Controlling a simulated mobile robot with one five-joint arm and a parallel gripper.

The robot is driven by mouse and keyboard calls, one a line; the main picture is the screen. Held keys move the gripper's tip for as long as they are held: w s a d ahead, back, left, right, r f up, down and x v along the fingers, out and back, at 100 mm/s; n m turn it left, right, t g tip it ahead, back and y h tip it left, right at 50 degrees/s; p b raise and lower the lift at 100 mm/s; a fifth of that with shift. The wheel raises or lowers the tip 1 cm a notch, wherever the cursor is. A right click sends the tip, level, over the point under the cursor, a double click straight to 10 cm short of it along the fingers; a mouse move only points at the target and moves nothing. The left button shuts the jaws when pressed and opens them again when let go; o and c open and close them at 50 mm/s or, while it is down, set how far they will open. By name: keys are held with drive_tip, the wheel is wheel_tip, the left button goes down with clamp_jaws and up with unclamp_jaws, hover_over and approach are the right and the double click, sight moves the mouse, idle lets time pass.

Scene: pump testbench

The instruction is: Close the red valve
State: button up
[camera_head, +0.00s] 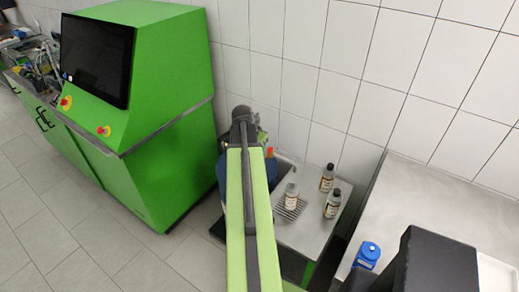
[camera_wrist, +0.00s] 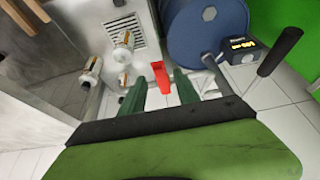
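The red valve (camera_wrist: 160,76) shows as a flat red handle in the middle of the wrist view. In the head view a small bit of red (camera_head: 270,151) shows just right of my arm. My gripper (camera_wrist: 160,88) is open, with its two green fingers apart and nothing held. In the wrist view the handle appears between the fingertips, beside a metal pipe fitting. I cannot tell whether the fingers touch it or how far beyond them it lies. In the head view my arm hides most of the valve area and the fingers.
A blue drum (camera_wrist: 205,30) stands behind the valve, with a small black and yellow device (camera_wrist: 243,48) beside it. Several bottles (camera_head: 328,178) stand by a drain grate on the steel bench (camera_head: 307,234). A green console (camera_head: 170,80) stands left.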

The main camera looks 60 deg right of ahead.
drive_tip(key=p+v, duration=1.1)
drive_tip(key=v, duration=0.3)
drive_tip(key=shift+r+p, duration=0.2)
drive_tip(key=shift+p, duration=0.2)
drive_tip(key=w+a+f+n+t+y+b, duration=0.1)
drive_tip(key=w+a+f+n+b, duration=0.3)
drive_tip(key=w+a, duration=0.75)
drive_tip(key=w+a+f+n+t+b, duration=0.1)
drive_tip(key=w+a+f+n+b, duration=0.1)
drive_tip(key=w+a+f+b, duration=0.65)
drive_tip(key=w+a+f+n+y+b, duration=0.1)
drive_tip(key=w+a+n, duration=0.15)
drive_tip(key=a, duration=0.85)
drive_tip(key=w+a+f+n+y+b, duration=0.1)
drive_tip(key=w+a+f+n, duration=0.15)
drive_tip(key=a, duration=0.85)
drive_tip(key=s+a+n, duration=0.2)
drive_tip(key=a+n, duration=0.2)
drive_tip(key=a, duration=0.2)
drive_tip(key=s+a+f+n+g+y+b, duration=0.1)
drive_tip(key=s+a+n, duration=0.1)
drive_tip(key=a+n, duration=0.2)
drive_tip(key=shift+s+a+f+y, duration=0.2)
drive_tip(key=shift+s+a+y, duration=0.1)
drive_tip(key=shift+a, duration=0.65)
